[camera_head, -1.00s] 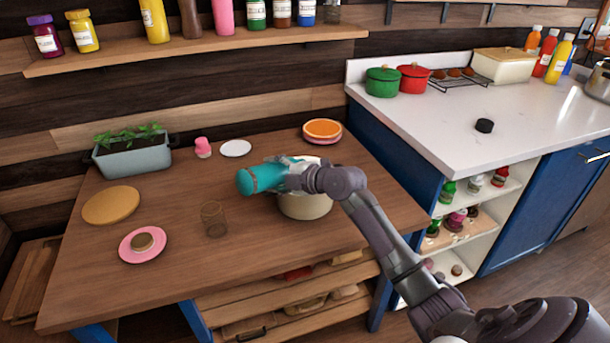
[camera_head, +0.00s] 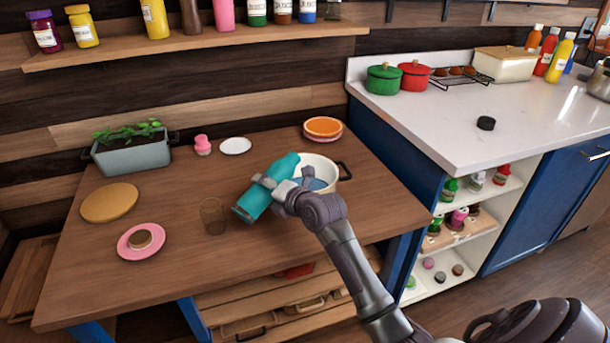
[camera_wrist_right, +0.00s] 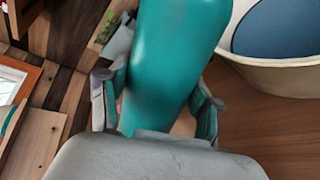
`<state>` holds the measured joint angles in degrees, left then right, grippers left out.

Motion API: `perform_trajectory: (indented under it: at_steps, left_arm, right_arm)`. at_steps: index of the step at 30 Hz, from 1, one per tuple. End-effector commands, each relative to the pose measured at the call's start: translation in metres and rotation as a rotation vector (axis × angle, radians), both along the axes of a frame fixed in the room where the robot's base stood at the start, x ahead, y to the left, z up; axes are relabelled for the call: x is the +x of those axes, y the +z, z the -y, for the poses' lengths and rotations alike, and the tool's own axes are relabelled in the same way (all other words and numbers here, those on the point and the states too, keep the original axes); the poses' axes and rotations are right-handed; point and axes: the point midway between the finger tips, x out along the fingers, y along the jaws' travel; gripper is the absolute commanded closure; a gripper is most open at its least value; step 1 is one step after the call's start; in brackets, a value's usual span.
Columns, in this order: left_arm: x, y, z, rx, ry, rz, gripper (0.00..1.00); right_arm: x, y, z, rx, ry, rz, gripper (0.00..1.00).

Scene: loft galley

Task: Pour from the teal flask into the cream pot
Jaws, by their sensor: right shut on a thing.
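The teal flask (camera_head: 258,198) is tilted over the wooden table, its wide end low at the left and its narrower end up at the right, beside the pot's rim. My right gripper (camera_head: 285,190) is shut around its middle. In the right wrist view the flask (camera_wrist_right: 170,65) lies between the two fingers (camera_wrist_right: 158,108). The cream pot (camera_head: 335,172) stands upright on the table, just right of the flask, partly hidden by my gripper. Blue contents show inside the pot (camera_wrist_right: 265,75). I cannot tell if flask and pot touch. My left gripper is not in view.
An empty-looking glass (camera_head: 213,216) stands just left of the flask. A pink plate (camera_head: 128,250), a round wooden board (camera_head: 108,203), a planter (camera_head: 132,157), a white saucer (camera_head: 236,146) and an orange dish (camera_head: 323,127) are also on the table. Its front left is clear.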

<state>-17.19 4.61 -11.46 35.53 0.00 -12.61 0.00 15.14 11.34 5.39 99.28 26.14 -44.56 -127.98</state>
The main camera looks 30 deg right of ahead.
Motion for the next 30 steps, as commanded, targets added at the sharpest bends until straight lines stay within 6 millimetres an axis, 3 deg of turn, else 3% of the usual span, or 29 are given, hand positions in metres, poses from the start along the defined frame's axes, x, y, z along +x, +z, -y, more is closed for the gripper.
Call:
perform_trajectory:
  at_steps: [3,9,13,16,21,30]
  left_arm:
    - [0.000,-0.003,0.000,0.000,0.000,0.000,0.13]
    - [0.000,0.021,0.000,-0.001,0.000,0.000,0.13]
    - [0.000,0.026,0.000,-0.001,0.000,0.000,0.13]
    - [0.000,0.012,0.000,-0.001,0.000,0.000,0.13]
    - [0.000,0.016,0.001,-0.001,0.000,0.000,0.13]
    - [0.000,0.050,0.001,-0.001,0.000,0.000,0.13]
  right_arm:
    - [0.001,0.001,0.005,-0.103,0.000,0.029,0.92]
    - [0.003,0.034,0.010,-0.236,0.001,0.067,0.92]
    - [0.005,0.039,0.021,-0.405,0.001,0.109,0.92]
    - [0.006,0.022,0.024,-0.512,0.001,0.137,0.92]
    - [0.006,0.029,0.022,-0.679,0.001,0.185,0.92]
    - [0.006,0.077,0.023,-0.879,-0.002,0.240,0.92]
